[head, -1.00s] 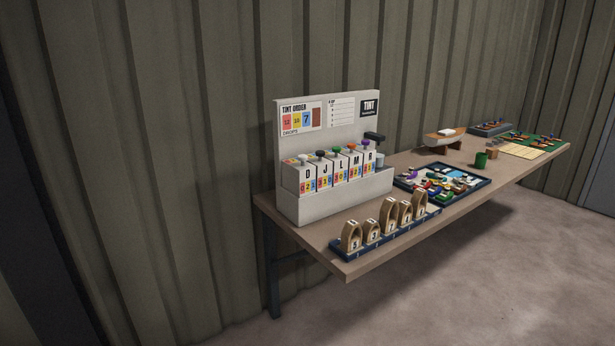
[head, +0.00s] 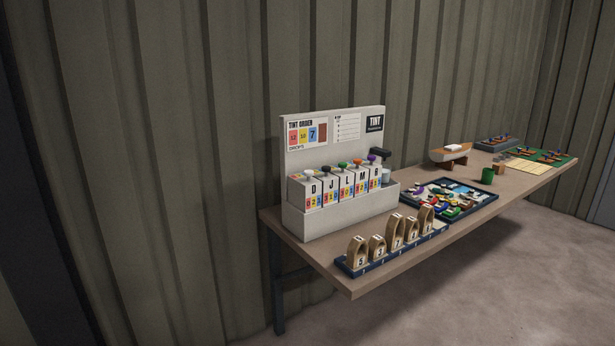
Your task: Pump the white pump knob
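The white pump knob (head: 309,172) tops the leftmost canister, marked D, in the pale tint dispenser (head: 340,214) at the near left end of the bench. Beside it, to the right, stand several more canisters with black, green, orange and purple knobs. A tint order card (head: 307,134) with coloured squares is on the dispenser's back panel. Neither of my grippers is in view, and nothing touches the white knob.
A blue rack with arched numbered wooden pieces (head: 397,230) stands before the dispenser. Behind it are a dark tray (head: 489,204) of coloured parts, a green cup (head: 487,176) and a boat model (head: 452,154). The bench's near corner (head: 345,287) is bare.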

